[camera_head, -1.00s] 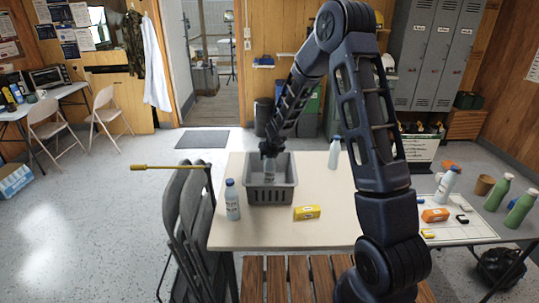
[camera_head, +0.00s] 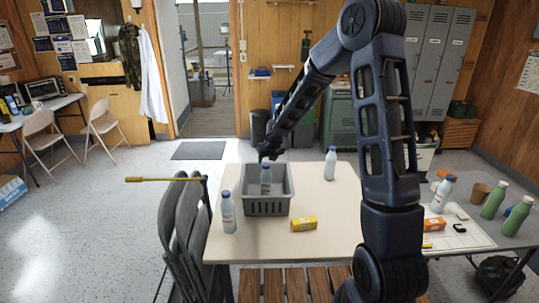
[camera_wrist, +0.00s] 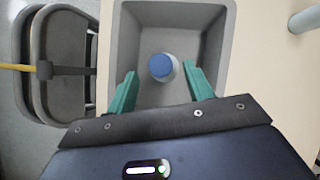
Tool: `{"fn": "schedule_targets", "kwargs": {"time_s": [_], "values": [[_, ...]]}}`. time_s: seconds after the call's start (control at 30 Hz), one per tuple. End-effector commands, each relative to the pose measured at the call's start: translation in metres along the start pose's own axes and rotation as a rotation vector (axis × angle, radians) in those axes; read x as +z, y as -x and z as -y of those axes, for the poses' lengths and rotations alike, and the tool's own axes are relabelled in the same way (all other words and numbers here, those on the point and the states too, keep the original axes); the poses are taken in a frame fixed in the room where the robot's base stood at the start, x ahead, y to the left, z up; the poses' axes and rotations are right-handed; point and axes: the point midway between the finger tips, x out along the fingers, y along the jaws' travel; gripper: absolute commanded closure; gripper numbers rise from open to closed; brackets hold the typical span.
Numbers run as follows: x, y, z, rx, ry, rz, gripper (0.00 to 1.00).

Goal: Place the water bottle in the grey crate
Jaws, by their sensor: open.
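A water bottle with a blue cap (camera_head: 266,180) stands inside the grey crate (camera_head: 268,208) on the table. In the wrist view its round blue cap (camera_wrist: 161,66) shows from above, inside the grey crate (camera_wrist: 127,50). My gripper (camera_head: 268,156) is over the back left of the crate, just above the bottle. In the wrist view my gripper (camera_wrist: 160,78) has its green fingers spread on either side of the bottle, with gaps between. The bottle's lower part is hidden by the crate's front wall in the head view.
Similar bottles stand left of the crate (camera_head: 228,213) and at the table's back right (camera_head: 330,164). A yellow box (camera_head: 304,224) lies right of the crate. Folded chairs (camera_head: 184,222) stand at the table's left edge. A side table at right holds several items, including green bottles (camera_head: 494,201).

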Motion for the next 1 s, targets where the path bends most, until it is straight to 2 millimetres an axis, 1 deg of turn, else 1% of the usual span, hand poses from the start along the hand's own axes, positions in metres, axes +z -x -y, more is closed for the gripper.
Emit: {"fn": "schedule_targets", "kwargs": {"time_s": [0.1, 0.33, 0.5, 0.77, 0.87, 0.97, 1.0], "values": [[0.000, 0.013, 0.001, -0.002, 0.000, 0.001, 0.48], [0.001, 0.033, 0.001, -0.001, -0.001, 0.002, 0.48], [0.000, 0.041, 0.000, -0.001, 0.000, 0.000, 0.48], [0.000, 0.046, 0.001, -0.005, -0.006, 0.001, 0.48], [0.000, 0.055, 0.009, -0.027, -0.067, 0.004, 0.48], [0.000, 0.077, 0.027, -0.076, -0.203, 0.015, 0.48], [-0.002, 0.088, 0.036, -0.101, -0.279, 0.021, 0.48]]}}
